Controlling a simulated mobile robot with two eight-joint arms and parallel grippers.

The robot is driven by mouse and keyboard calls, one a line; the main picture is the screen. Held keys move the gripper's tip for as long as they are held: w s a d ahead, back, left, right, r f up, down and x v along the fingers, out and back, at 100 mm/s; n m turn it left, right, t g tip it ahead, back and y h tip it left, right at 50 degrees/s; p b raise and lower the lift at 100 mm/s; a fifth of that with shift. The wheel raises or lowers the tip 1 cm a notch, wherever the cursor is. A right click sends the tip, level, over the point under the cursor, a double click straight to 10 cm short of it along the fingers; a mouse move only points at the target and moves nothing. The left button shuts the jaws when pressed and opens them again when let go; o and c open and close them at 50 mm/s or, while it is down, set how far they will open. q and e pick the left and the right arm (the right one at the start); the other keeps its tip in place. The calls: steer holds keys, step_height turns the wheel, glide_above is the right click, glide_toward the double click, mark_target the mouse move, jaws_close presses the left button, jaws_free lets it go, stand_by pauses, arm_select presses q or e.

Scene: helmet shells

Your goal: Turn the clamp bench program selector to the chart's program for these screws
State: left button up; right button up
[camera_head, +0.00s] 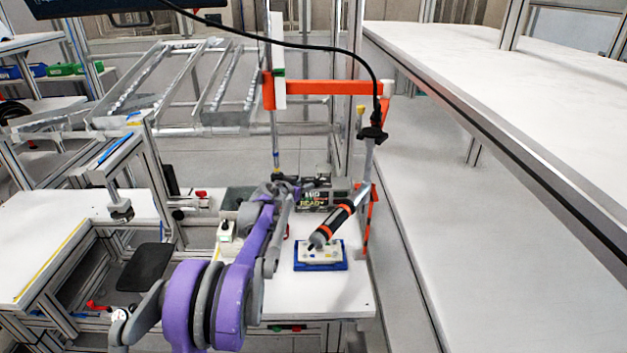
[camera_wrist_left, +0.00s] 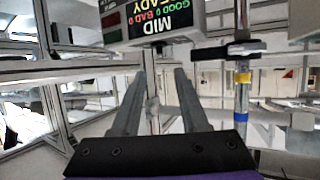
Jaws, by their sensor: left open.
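The clamp bench display box (camera_head: 314,199) stands at the back of the white bench in the head view. In the left wrist view its screen (camera_wrist_left: 160,25) appears upside down and reads MID, READY, GOOD 0, BAD 0, with a red and a green patch beside it. My left gripper (camera_head: 303,184) is close to the box, its jaws partly hidden by my purple arm. In the left wrist view the left gripper (camera_wrist_left: 160,72) is open, its fingers pointing toward the box. I cannot make out the selector or the chart. My right gripper is not in view.
An orange-banded screwdriver (camera_head: 338,220) hangs on a cable above a blue fixture (camera_head: 320,266) holding a pale plate. A red-orange frame (camera_head: 330,88) stands behind. A long white shelf (camera_head: 510,95) lies at right. The bench's front right is clear.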

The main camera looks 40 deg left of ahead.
mark_target(316, 180)
arm_select(q)
steer(key=p+x, duration=0.1)
steer(key=x, duration=0.8)
steer(key=shift+w, duration=0.25)
jaws_close()
